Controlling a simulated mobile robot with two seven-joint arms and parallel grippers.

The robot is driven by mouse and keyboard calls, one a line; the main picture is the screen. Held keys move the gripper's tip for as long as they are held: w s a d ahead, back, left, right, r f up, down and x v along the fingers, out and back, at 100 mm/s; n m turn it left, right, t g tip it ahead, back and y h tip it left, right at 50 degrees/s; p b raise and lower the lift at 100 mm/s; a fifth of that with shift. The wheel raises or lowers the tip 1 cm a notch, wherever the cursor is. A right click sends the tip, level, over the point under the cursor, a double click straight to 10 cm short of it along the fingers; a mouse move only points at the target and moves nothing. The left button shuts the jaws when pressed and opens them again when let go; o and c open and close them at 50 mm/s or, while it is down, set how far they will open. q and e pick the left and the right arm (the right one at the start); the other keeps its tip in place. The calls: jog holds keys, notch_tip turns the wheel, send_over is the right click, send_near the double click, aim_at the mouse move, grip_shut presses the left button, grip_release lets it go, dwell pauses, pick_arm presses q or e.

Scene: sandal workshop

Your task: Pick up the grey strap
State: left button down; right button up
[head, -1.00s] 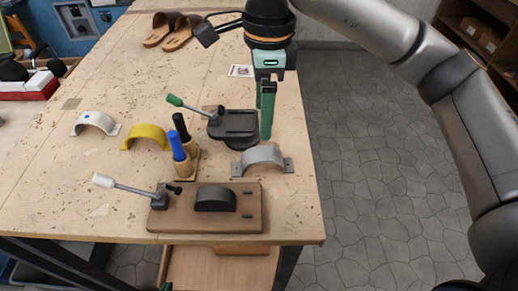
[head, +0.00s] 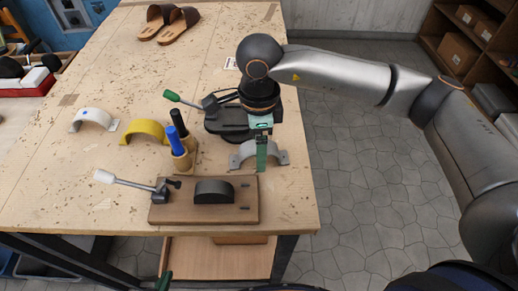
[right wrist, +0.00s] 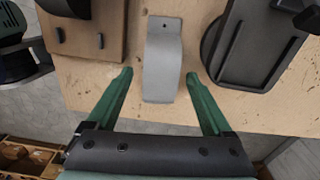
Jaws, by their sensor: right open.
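The grey strap (head: 246,152), an arched band with flat ends, lies near the right edge of the workbench. My right gripper (head: 262,150) points down over it and partly covers it in the head view. In the right wrist view, the grey strap (right wrist: 163,65) lies between the two green fingers of the open right gripper (right wrist: 158,76), with a gap on each side. I cannot tell how far the fingertips are above the bench. A small green tip of my left gripper (head: 164,281) shows at the bottom edge of the head view; its jaw state is not visible.
A wooden jig (head: 232,213) with a white-handled clamp stands in front of the strap. A black press plate (head: 222,122) with a green-handled lever is behind it. Yellow (head: 146,130) and white (head: 92,117) straps, marker pens (head: 177,140) and sandals (head: 168,24) are also on the bench.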

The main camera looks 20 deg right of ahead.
jog(key=shift+f, duration=0.1)
jog(key=shift+c, duration=0.2)
grip_shut()
dwell(0.5)
